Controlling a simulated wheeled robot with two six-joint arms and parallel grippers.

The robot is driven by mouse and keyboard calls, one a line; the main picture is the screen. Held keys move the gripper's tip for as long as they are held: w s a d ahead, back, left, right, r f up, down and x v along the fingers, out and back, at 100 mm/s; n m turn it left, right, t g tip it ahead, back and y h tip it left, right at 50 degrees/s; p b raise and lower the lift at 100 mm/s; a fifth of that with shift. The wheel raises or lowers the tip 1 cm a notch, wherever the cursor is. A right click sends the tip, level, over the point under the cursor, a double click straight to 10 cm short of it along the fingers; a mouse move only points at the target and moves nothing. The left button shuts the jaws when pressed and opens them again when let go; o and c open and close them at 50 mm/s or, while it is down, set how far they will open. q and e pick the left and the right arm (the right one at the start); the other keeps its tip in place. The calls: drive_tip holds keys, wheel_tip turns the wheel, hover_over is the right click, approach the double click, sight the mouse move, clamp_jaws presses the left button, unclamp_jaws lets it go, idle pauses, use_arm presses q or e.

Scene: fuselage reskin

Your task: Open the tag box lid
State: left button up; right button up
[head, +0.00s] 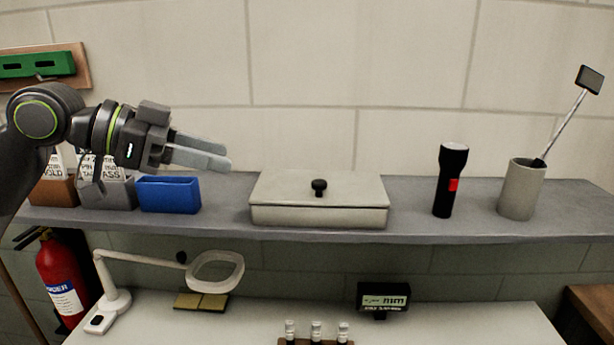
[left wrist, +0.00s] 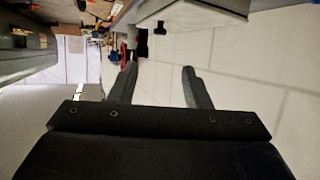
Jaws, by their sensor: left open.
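The tag box (head: 318,216) is a pale, low, rectangular box on the grey shelf in the head view. Its lid (head: 285,187) is on and looks shut, with a black knob (head: 319,187) near the front middle. My left gripper (head: 230,160) is open and empty, up and to the left of the box, with its fingers pointing right towards it. In the left wrist view the two fingers (left wrist: 157,75) are apart with nothing between them, and a pale box, likely the tag box (left wrist: 190,12), shows at the top. My right gripper is not in view.
On the shelf (head: 415,222), a blue bin (head: 169,195) and other labelled bins stand at left. A black flashlight (head: 450,180) and a beige cup (head: 521,190) holding an inspection mirror stand at right. Below are a magnifier lamp (head: 215,271) and a small display (head: 384,297).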

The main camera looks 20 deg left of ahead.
sight(319, 181)
use_arm(q)
drive_tip(key=shift+p+x, duration=1.9)
drive_tip(key=shift+x, duration=5.75)
drive_tip(key=shift+c, duration=0.4)
drive_tip(key=shift+r, duration=0.1)
clamp_jaws()
